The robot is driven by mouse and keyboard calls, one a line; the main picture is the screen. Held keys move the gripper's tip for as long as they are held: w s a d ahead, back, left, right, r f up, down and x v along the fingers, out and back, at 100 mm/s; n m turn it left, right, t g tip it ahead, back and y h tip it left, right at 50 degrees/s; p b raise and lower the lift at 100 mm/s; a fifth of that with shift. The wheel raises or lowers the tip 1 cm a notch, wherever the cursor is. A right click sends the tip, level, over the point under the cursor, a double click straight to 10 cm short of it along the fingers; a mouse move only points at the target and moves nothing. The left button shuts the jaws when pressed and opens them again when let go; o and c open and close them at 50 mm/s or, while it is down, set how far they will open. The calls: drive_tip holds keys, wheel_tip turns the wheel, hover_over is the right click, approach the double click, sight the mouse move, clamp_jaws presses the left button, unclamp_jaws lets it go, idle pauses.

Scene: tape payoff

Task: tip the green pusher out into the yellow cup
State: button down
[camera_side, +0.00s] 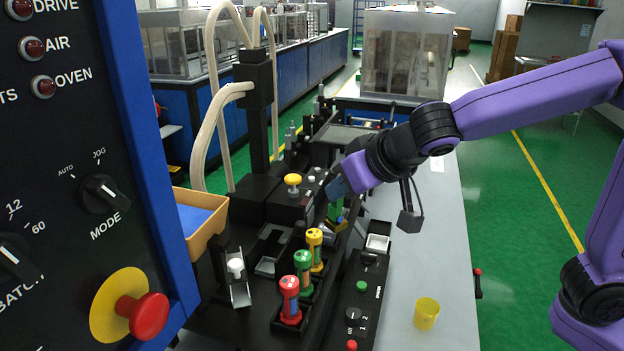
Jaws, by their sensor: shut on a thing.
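The yellow cup (426,314) stands upright on the grey bench at the lower right, clear of the black machine. A green-capped cylinder (303,263) stands in a black rack between a red-capped one (290,297) and a yellow-capped one (315,247). My gripper is well behind and left of the cup.
A black control box (361,312) lies between rack and cup. A metal chute (237,278) holds a white knob-like piece. An orange bin (203,218) and a control panel (75,200) stand left. Bench around the cup is clear.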

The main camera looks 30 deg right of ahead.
drive_tip(key=s+d+r+m+g+h, duration=0.1)
drive_tip(key=s+d+m+h, duration=0.4)
drive_tip(key=d, duration=0.3)
drive_tip(key=s+d+r+m+g+h, duration=0.1)
drive_tip(key=s+d+m+h, duration=0.2)
drive_tip(key=s+d+m, duration=0.4)
drive_tip(key=w+d+f+g+y, duration=0.2)
drive_tip(key=f+g+y, duration=0.2)
drive_tip(key=f, duration=0.3)
drive_tip(key=w+d+f+g+y, duration=0.2)
drive_tip(key=w+f+g+y, duration=0.1)
drive_tip(key=f, duration=0.5)
drive_tip(key=w+d+f+n+g+y, duration=0.1)
drive_tip(key=w+d+f+g+y, duration=0.1)
drive_tip(key=f, duration=0.6)
drive_tip(key=shift+w+d+g+y, duration=0.25)
drive_tip(key=shift+w+g+y, duration=0.3)
drive_tip(key=shift+g+y, duration=0.95)
drive_tip(key=shift+f, duration=0.1)
drive_tip(key=shift+r, duration=2.55)
